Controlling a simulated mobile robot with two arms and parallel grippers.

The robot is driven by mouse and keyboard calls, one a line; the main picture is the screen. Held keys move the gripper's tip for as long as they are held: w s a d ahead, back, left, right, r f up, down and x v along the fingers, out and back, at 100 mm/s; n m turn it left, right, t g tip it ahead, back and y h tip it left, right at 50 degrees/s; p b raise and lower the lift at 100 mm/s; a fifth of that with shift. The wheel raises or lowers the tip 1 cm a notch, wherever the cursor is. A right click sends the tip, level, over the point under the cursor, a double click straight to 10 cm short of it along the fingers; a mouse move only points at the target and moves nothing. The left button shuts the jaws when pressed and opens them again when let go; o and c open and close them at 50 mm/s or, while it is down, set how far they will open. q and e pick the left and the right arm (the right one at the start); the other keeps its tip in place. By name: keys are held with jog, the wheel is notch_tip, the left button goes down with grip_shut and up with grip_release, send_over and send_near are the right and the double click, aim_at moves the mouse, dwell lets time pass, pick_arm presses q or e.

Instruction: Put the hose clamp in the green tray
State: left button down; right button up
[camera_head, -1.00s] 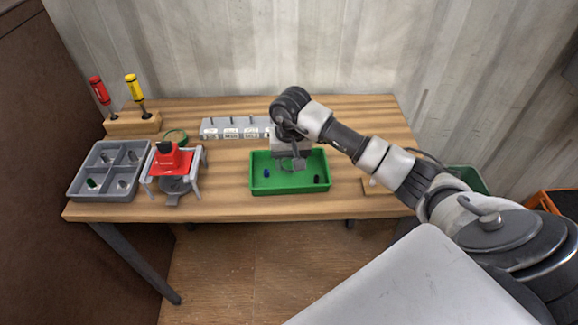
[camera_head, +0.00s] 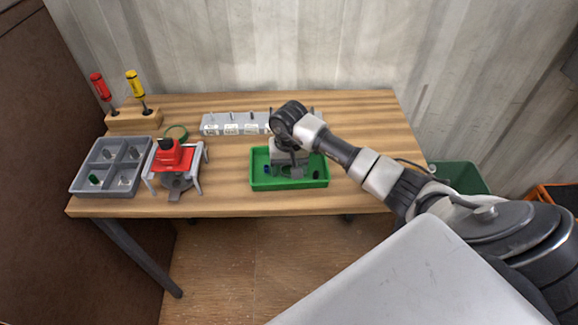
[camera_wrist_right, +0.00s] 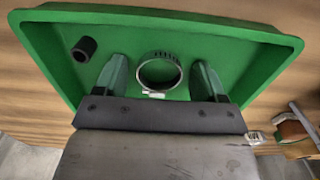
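The green tray (camera_head: 254,184) stands at the front middle of the wooden table. My right gripper (camera_head: 288,172) reaches down into it from above. In the right wrist view the hose clamp (camera_wrist_right: 160,70), a thin metal ring, is inside the green tray (camera_wrist_right: 225,24). It lies between the two spread fingers of my right gripper (camera_wrist_right: 158,78), with a gap on each side. The gripper is open and holds nothing. In the head view the gripper hides the clamp. My left gripper is not in view.
A short black cylinder (camera_wrist_right: 84,49) lies in the tray; a blue piece (camera_head: 267,170) shows there too. To the left stand a red device in a grey stand (camera_head: 172,158) and a grey divided bin (camera_head: 108,192). A labelled rack (camera_head: 235,124) is behind.

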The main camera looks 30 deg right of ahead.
jog(key=shift+o, duration=0.2)
jog(key=shift+r, duration=0.35)
notch_tip(320, 180, up, 12)
jog(key=b, duration=0.3)
jog(key=shift+f, duration=0.15)
